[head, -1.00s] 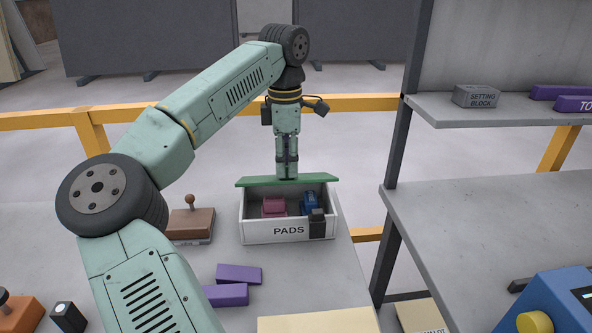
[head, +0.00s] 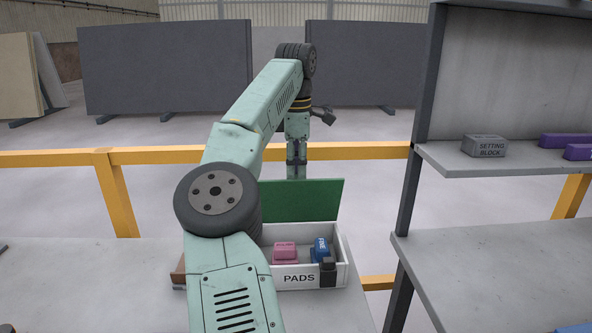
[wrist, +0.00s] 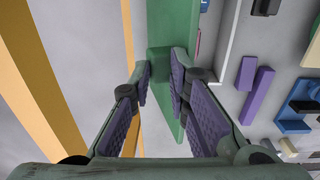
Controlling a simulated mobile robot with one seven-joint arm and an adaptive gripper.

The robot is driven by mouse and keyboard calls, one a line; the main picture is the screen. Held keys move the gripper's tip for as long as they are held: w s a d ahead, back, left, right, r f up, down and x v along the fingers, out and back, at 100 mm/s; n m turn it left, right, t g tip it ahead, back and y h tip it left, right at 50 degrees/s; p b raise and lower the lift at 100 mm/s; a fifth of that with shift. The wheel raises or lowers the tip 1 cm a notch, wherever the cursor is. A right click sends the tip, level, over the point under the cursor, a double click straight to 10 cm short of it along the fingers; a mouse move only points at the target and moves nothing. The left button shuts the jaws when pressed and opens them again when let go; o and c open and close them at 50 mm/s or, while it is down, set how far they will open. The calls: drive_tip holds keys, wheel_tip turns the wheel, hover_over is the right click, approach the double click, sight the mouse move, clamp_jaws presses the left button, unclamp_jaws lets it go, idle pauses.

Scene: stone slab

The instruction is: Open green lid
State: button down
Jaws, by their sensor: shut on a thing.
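The green lid (head: 312,200) stands raised, nearly upright, along the back edge of the white box (head: 344,258) marked PADS. The box is open at the top. A pink block (head: 285,252) and a blue block (head: 320,248) show inside it. My gripper (head: 297,172) is at the lid's upper edge, with its fingertips partly hidden behind the lid. In the wrist view, my gripper (wrist: 162,78) is shut on the green lid (wrist: 160,62), with a finger on each side.
A dark piece (head: 327,270) sits at the box's front right corner. A yellow rail (head: 370,150) runs behind the slab. A grey shelf unit (head: 470,215) stands to the right. Purple blocks (wrist: 257,95) lie near the box in the wrist view.

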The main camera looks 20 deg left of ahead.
sight(296, 177)
drive_tip(key=f, duration=0.2)
drive_tip(key=shift+w+a+f, duration=0.25)
drive_tip(key=shift+w+f, duration=0.05)
drive_tip(key=shift+w, duration=0.05)
drive_tip(key=c, duration=1.8)
unclamp_jaws()
drive_tip(key=shift+f, duration=0.1)
drive_tip(key=o, duration=0.6)
drive_tip(key=shift+w+f, duration=0.2)
drive_tip(key=shift+w, duration=0.05)
drive_tip(key=shift+o, duration=0.4)
drive_tip(key=shift+w+f, duration=0.1)
drive_tip(key=shift+w+a+f, duration=0.1)
drive_tip(key=shift+w, duration=0.05)
drive_tip(key=c, duration=0.3)
drive_tip(key=shift+r, duration=0.2)
